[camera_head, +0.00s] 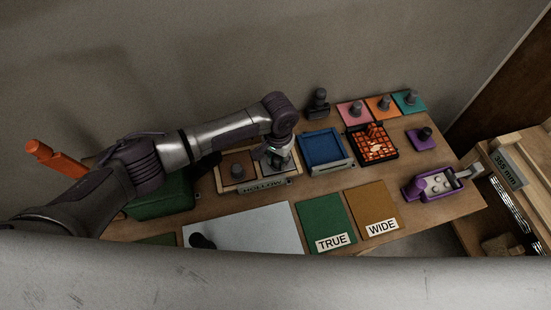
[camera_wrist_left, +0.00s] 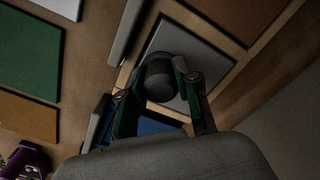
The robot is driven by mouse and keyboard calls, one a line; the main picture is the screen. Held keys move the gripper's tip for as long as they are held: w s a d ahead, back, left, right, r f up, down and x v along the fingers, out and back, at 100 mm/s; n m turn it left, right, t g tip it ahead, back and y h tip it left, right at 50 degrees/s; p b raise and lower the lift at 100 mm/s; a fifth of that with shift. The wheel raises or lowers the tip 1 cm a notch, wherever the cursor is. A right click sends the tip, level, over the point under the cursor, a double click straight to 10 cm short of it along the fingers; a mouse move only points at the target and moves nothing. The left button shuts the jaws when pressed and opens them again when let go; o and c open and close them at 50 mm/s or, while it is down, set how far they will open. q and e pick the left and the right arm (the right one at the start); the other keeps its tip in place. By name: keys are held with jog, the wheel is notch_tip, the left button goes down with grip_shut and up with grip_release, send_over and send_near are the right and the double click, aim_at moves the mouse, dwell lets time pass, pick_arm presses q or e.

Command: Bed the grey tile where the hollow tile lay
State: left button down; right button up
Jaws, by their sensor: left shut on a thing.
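The grey tile (camera_wrist_left: 208,48) has a dark round knob (camera_wrist_left: 160,80) and lies over a compartment of the light wooden frame (camera_head: 232,187), whose front is labelled HOLLOW. My left gripper (camera_head: 279,152) is above the frame's right part in the head view. In the left wrist view its fingers (camera_wrist_left: 158,88) are around the knob, shut on it. The gripper mostly hides the tile in the head view, and I cannot tell whether the tile sits fully down. My right gripper is not in view.
A blue tray (camera_head: 325,147) and a black tray with an orange grid (camera_head: 374,146) stand right of the frame. Green TRUE (camera_head: 321,218) and brown WIDE (camera_head: 371,203) mats lie in front. A purple tool (camera_head: 435,187) is at the right, a green box (camera_head: 165,203) at the left.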

aim_at(278, 158)
pick_arm(q)
jog(key=c, duration=0.7)
grip_release()
jog(key=shift+f, duration=0.1)
jog(key=shift+c, duration=0.2)
notch_tip(278, 158, up, 12)
dwell(0.3)
